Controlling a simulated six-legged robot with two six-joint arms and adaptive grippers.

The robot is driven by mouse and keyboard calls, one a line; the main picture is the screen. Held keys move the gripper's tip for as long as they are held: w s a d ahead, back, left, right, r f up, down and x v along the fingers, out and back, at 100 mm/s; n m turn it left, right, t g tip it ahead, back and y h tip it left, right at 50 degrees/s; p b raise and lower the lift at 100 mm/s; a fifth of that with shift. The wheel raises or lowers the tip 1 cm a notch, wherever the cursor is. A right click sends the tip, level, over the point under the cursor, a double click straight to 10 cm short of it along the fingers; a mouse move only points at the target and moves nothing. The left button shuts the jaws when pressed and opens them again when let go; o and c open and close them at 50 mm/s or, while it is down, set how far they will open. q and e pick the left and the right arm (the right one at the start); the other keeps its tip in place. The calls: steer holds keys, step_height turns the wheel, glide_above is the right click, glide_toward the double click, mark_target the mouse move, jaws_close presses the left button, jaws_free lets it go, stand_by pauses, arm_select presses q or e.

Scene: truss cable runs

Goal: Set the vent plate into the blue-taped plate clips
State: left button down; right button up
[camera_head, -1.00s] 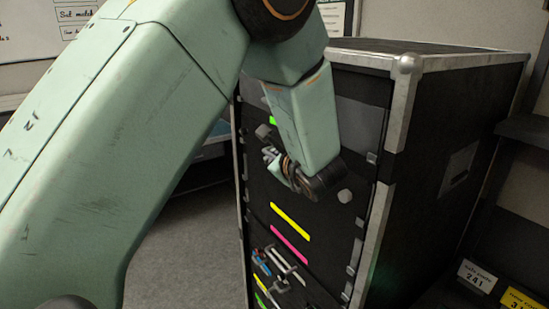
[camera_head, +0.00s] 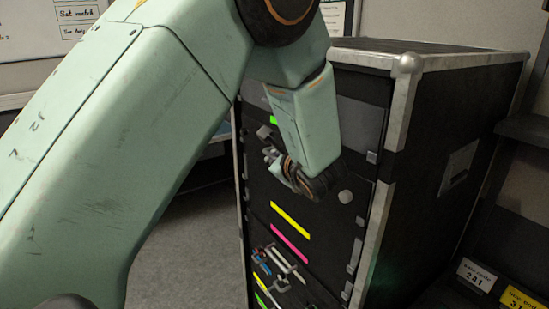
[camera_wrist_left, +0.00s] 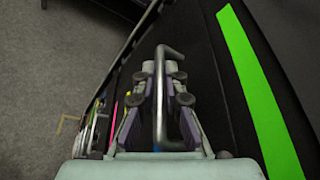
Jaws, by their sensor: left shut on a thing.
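My left gripper (camera_head: 272,150) is in front of the upper part of a black rack case, below a green tape strip (camera_head: 274,120). In the left wrist view the gripper's fingers (camera_wrist_left: 160,82) are closed around a grey metal handle (camera_wrist_left: 161,115), a bent bar running between them. A wide green strip (camera_wrist_left: 250,85) lies to the right of the fingers on a black surface. I cannot tell whether the handle belongs to the vent plate. I cannot make out the vent plate or any blue-taped plate clips. My right gripper is not in view.
The rack case (camera_head: 440,150) has metal edges. Its front carries a yellow strip (camera_head: 290,220), a pink strip (camera_head: 289,243) and another handle (camera_head: 288,266) with blue and red parts beside it. Shelf labels (camera_head: 477,277) are at lower right. Grey floor (camera_head: 190,255) is clear at left.

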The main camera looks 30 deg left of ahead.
arm_select(q)
steer(key=shift+w, duration=0.1)
steer(key=c, duration=1.3)
jaws_free()
steer(key=shift+w+d, duration=0.1)
steer(key=shift+c, duration=0.2)
